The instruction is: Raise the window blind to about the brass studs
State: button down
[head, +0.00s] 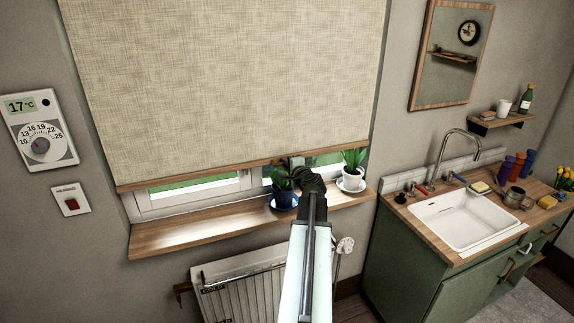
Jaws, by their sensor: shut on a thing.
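The window blind (230,80) is a beige woven sheet with a wooden bar (200,174) along its bottom edge. It covers most of the window, and only a low strip of the white window frame (195,194) shows below the bar. My gripper (287,173) is at the bottom edge, right of the bar's middle, and is shut on the blind there. The exact grip is small and partly hidden by my dark wrist. I cannot make out any brass studs in this view.
A wooden sill (180,232) runs below the window. A blue plant pot (284,199) stands close beside my wrist, and a white pot (352,179) stands to its right. A radiator (243,290) is below. The sink (465,218) is at the right.

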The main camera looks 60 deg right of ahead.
notch_tip(320, 180, up, 28)
jog(key=p, duration=2.8)
jog(key=shift+r, duration=0.2)
jog(key=c, duration=1.5)
grip_release()
jog(key=shift+a, duration=0.15)
